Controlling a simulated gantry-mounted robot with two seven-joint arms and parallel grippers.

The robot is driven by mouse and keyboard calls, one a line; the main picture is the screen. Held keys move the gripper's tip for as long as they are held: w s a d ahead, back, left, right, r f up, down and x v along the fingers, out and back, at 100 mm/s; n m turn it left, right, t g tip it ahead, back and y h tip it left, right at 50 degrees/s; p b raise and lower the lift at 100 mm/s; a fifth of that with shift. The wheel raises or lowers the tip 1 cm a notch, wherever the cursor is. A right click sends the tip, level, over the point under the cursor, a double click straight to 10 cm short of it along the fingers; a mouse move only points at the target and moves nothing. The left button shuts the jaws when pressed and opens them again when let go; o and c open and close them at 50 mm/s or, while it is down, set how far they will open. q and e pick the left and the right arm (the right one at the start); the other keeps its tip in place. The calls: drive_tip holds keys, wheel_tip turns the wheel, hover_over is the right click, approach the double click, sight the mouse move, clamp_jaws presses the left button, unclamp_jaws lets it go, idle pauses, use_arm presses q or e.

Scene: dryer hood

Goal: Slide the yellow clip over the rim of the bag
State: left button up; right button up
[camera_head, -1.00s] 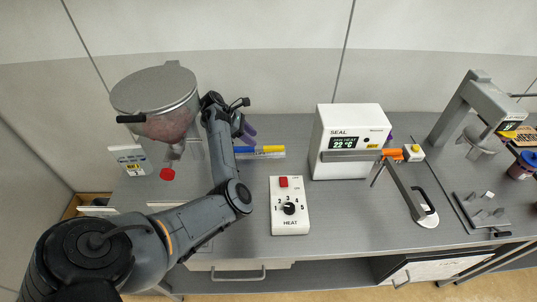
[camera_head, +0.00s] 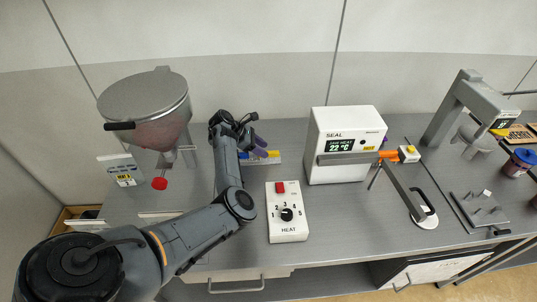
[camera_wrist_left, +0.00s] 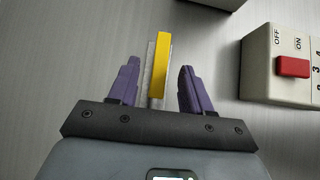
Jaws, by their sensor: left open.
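The yellow clip (camera_head: 273,154) lies on a pale strip on the bench, left of the sealer. In the left wrist view the yellow clip (camera_wrist_left: 161,65) stands lengthwise between my purple fingers, with gaps on both sides. My left gripper (camera_wrist_left: 160,72) is open and points down at it. In the head view my left gripper (camera_head: 254,146) is over the strip and partly hides it. I cannot make out the bag in either view. My right gripper is not in view.
A blue piece (camera_head: 243,155) lies on the same strip. The HEAT box (camera_head: 287,225) with a red switch stands in front, and the SEAL machine (camera_head: 345,145) to the right. A lidded hopper (camera_head: 146,105) stands at the left. Bench is clear around the HEAT box.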

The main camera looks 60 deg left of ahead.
use_arm(q)
drive_tip(key=shift+x, duration=1.3)
drive_tip(key=shift+s, duration=0.1)
drive_tip(key=shift+c, duration=0.2)
clamp_jaws()
drive_tip(key=shift+r, duration=0.1)
